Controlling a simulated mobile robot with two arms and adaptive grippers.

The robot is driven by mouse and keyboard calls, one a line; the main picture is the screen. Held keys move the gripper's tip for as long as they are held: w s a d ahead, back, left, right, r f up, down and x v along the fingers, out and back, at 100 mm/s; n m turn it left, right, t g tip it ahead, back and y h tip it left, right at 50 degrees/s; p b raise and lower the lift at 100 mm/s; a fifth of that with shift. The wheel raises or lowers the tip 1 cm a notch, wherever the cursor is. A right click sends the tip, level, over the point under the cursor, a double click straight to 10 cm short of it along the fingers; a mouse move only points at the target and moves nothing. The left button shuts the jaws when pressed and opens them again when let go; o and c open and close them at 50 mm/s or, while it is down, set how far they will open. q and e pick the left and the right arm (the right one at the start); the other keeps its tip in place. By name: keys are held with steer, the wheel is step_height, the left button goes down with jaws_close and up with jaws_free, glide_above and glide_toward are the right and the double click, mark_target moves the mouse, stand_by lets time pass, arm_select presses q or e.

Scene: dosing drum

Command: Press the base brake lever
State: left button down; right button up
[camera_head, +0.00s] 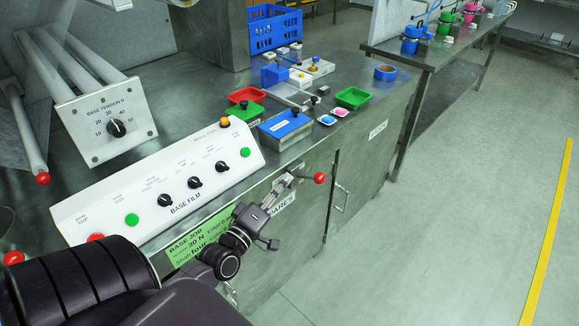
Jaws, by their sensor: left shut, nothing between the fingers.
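A lever with a red ball knob (319,178) sticks out from the front of the steel cabinet, just below the counter edge. I take it to be the base brake lever; no label naming it can be read. My left gripper (268,208) is shut and empty. It is in front of the cabinet, to the lower left of the knob, and partly covers the lever's mount. A gap shows between the gripper and the red knob. I cannot tell whether the gripper touches the lever's shaft. My right gripper is not in view.
The white BASE FILM panel (180,208) with knobs and buttons lies left of the gripper, above a green BASE JOB card (200,236). Trays and a blue crate (274,30) stand on the counter. The floor (450,225) to the right is clear.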

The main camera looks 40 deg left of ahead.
mark_target(310, 177)
arm_select(q)
steer(key=w, duration=0.5)
steer(key=w+a+r, duration=0.1)
steer(key=w, duration=0.2)
steer(key=shift+p, duration=0.4)
steer(key=d, duration=0.1)
steer(key=d+f, duration=0.2)
steer(key=shift+s+d+p, duration=0.3)
steer(key=shift+s+p, duration=0.05)
steer(key=shift+s, duration=0.05)
steer(key=shift+d, duration=0.1)
